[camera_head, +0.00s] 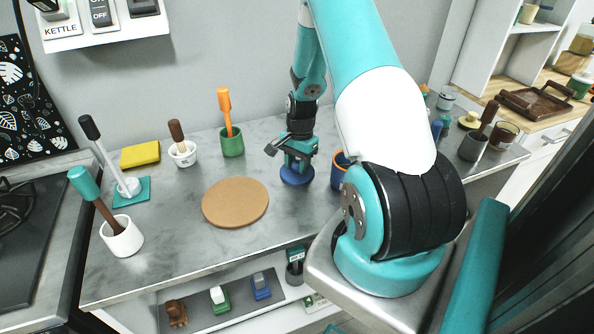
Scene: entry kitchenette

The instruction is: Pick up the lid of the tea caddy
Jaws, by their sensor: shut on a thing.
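My gripper (294,163) points down over the grey counter, near its middle. A low, round blue thing (297,177), which looks like the tea caddy with its lid, is right under the fingers. My gripper is shut on the top of it, at what appears to be the lid. The fingers hide much of that top, so I cannot tell lid from body or see a gap between them.
A round cork mat (235,203) lies left of my gripper. A blue cup (340,170) stands close on the right, partly behind my arm. A green pot (232,145) with an orange-handled tool and a white pot (183,154) stand behind left.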

